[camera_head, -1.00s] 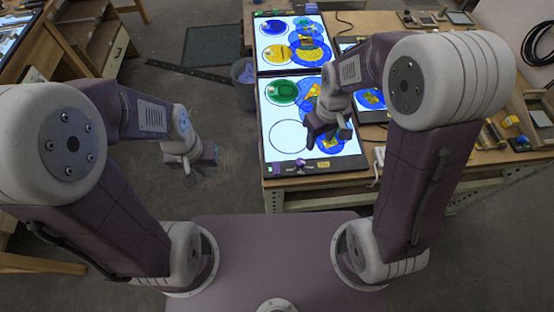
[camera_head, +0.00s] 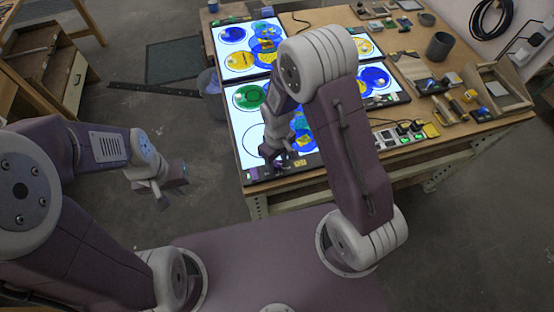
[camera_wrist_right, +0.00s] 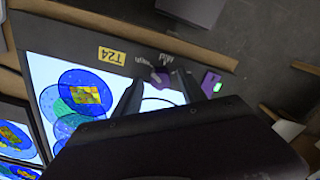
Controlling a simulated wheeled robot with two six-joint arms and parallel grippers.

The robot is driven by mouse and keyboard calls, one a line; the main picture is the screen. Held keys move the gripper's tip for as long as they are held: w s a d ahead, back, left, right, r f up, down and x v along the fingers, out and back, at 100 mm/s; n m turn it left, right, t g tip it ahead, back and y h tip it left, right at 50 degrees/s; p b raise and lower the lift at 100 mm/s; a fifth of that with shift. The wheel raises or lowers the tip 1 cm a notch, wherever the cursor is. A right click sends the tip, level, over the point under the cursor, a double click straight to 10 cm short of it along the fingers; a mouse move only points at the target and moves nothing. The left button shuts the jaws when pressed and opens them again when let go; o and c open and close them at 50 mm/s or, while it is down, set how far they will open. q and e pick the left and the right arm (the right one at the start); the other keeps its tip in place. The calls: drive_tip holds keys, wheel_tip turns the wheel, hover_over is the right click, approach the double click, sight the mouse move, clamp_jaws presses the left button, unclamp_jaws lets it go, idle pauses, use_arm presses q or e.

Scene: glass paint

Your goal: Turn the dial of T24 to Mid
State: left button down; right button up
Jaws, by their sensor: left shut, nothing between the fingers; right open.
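The T24 light panel (camera_head: 243,150) is the front left lit panel on the table. Its yellow T24 label (camera_wrist_right: 111,55) shows on the dark front edge in the right wrist view. A small greyish-purple dial (camera_wrist_right: 160,77) sits beside it, with small words around it, one reading Mid. I cannot tell clearly where the dial points. My right gripper (camera_wrist_right: 161,82) is open, with the dial appearing between its two fingers; I see no contact. In the head view the right gripper (camera_head: 276,158) is over the panel's front edge. My left gripper (camera_head: 167,190) is shut and empty, off the table above the floor.
A purple switch with a green light (camera_wrist_right: 212,83) is on the edge beside the dial. Other lit panels with coloured glass lie behind and to the right. Tools, blocks and a dark cup (camera_head: 440,46) fill the table's right side. A bin (camera_head: 210,82) stands left of the table.

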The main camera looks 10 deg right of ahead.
drive_tip(key=shift+a, duration=0.1)
drive_tip(key=c, duration=0.4)
clamp_jaws()
drive_tip(key=shift+m, duration=0.3)
drive_tip(key=m, duration=0.5)
drive_tip(key=shift+r+m+p, duration=0.1)
drive_tip(key=shift+m+p, duration=0.2)
drive_tip(key=shift+p, duration=0.1)
drive_tip(key=m, duration=0.5)
drive_tip(key=shift+m+p, duration=0.3)
drive_tip(key=shift+m, duration=0.1)
